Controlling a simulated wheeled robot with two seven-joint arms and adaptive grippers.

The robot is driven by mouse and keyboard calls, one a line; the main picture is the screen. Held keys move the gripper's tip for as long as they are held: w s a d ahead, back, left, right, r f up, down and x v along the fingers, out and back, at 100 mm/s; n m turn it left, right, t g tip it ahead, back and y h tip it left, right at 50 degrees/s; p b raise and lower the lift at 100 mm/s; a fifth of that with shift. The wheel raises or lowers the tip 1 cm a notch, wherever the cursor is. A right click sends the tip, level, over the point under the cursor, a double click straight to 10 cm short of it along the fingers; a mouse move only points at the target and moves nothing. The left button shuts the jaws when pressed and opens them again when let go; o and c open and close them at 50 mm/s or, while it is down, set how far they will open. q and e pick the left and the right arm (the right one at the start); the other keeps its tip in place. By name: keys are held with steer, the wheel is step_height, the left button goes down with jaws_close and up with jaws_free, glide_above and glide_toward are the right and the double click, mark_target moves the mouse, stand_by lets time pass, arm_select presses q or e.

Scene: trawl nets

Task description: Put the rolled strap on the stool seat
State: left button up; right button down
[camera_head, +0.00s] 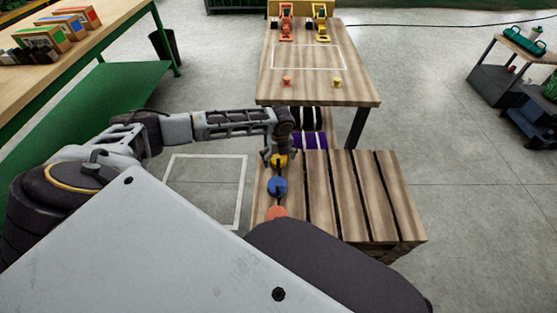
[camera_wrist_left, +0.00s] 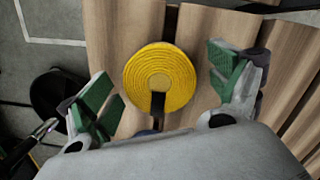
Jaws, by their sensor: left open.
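A yellow rolled strap (camera_wrist_left: 160,80) lies flat on a slatted wooden top (camera_head: 333,190). It also shows in the head view (camera_head: 280,161), partly covered by my gripper. My left gripper (camera_head: 277,155) is open over it. In the left wrist view its green-padded fingers (camera_wrist_left: 162,88) stand on either side of the roll, apart from it. A blue roll (camera_head: 277,187) and an orange roll (camera_head: 277,212) lie in line nearer to me. I cannot clearly make out a separate stool seat. My right gripper is not in view.
A wooden table (camera_head: 318,88) stands behind the slatted top, with small orange and yellow items on it. Purple rolls (camera_head: 309,140) show between the two. A green-framed bench (camera_head: 80,95) is at the left, a dark cart (camera_head: 500,85) at the right. Floor right of the slats is clear.

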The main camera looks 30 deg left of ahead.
mark_target(279, 157)
arm_select(q)
steer(key=c, duration=1.3)
